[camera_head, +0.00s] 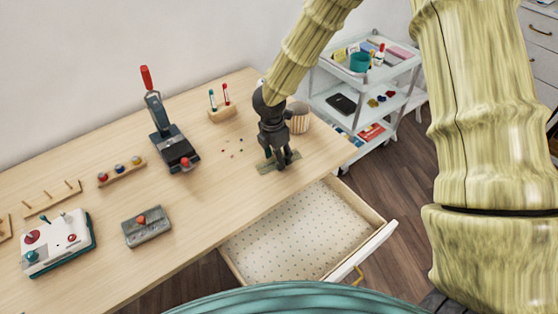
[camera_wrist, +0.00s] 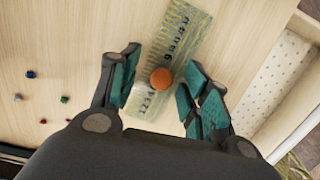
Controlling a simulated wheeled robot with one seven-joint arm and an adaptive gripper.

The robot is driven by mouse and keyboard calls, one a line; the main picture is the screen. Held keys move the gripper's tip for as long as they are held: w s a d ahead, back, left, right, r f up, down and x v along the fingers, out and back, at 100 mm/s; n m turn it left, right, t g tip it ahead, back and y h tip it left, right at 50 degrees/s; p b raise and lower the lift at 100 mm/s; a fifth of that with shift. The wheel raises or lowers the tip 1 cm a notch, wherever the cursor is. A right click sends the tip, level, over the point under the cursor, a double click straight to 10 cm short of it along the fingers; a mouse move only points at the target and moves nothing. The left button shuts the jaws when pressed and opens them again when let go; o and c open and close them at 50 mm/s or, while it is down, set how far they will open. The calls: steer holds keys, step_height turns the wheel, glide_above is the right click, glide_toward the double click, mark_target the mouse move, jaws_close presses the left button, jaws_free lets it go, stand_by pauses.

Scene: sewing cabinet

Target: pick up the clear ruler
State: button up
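The clear ruler (camera_wrist: 182,40) lies on the wooden tabletop, with a yellow-green patterned strip and printed numbers along it. A round orange knob (camera_wrist: 161,79) shows on the ruler, between my fingers. In the head view, the ruler (camera_head: 264,167) is partly hidden beneath my gripper (camera_head: 281,160). My gripper in the wrist view (camera_wrist: 160,75) is open, with one teal-padded finger on each side of the knob. A gap shows between each finger and the knob. I cannot tell whether the fingertips touch the ruler or table.
An open, dotted-lined drawer (camera_head: 310,272) juts out below the table's front edge. A striped cup (camera_head: 298,117) stands just behind my gripper. Small colored beads (camera_head: 227,154) lie to its left. A white cart (camera_head: 343,86) stands beyond the table.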

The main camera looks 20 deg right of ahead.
steer(key=c, duration=0.4)
